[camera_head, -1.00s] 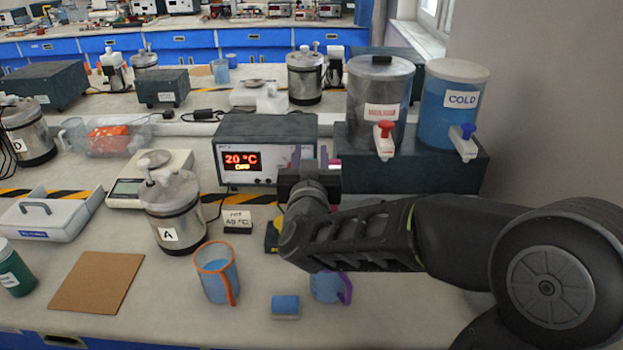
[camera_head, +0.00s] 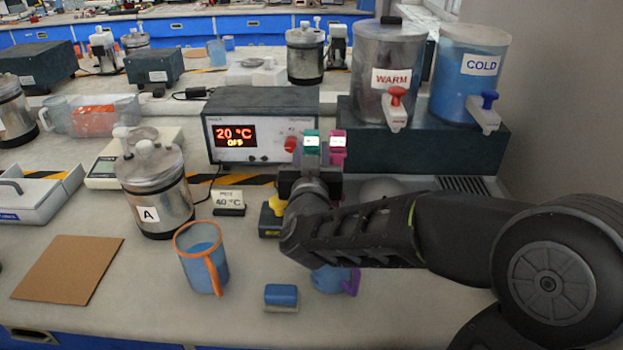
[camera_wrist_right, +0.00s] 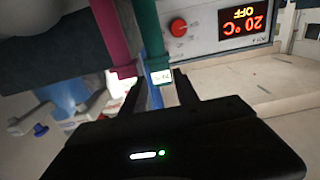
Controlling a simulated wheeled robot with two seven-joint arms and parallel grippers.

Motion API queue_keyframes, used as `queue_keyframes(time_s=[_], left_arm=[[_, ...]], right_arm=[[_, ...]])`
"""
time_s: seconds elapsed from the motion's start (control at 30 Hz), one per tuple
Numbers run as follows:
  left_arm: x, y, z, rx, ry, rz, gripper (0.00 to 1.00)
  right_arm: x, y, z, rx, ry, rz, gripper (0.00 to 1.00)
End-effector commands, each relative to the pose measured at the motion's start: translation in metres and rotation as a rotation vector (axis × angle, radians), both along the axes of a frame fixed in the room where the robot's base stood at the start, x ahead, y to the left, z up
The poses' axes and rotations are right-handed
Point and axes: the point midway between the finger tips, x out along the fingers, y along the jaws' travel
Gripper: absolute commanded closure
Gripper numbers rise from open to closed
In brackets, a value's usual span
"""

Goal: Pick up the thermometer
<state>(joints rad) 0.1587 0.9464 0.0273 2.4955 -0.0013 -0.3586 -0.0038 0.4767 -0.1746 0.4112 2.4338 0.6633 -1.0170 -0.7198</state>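Two stick thermometers with small lit displays stand side by side in front of the control box: a teal thermometer (camera_head: 312,143) and a pink thermometer (camera_head: 338,147). In the right wrist view the teal thermometer (camera_wrist_right: 151,35) comes down between my fingers, and the pink thermometer (camera_wrist_right: 112,35) is beside it, left of the fingers. My right gripper (camera_wrist_right: 160,85) is open, with gaps visible around the teal head. In the head view my right gripper (camera_head: 311,172) is just in front of both thermometers, its fingertips mostly hidden. My left gripper is not in view.
The control box (camera_head: 225,108) reads 20 °C OFF. WARM (camera_head: 372,50) and COLD (camera_head: 470,45) tanks stand behind right. Flask A (camera_head: 152,178), an orange-handled beaker (camera_head: 190,275), a blue block (camera_head: 281,294) and a purple-handled cup (camera_head: 330,280) are nearby. A brown mat (camera_head: 68,270) lies left.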

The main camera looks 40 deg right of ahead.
Motion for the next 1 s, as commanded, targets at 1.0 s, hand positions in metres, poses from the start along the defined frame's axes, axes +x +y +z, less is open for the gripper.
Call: queue_keyframes(time_s=[1.0], left_arm=[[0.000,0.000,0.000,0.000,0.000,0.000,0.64]], right_arm=[[0.028,-0.020,0.000,0.001,0.002,-0.001,0.64]])
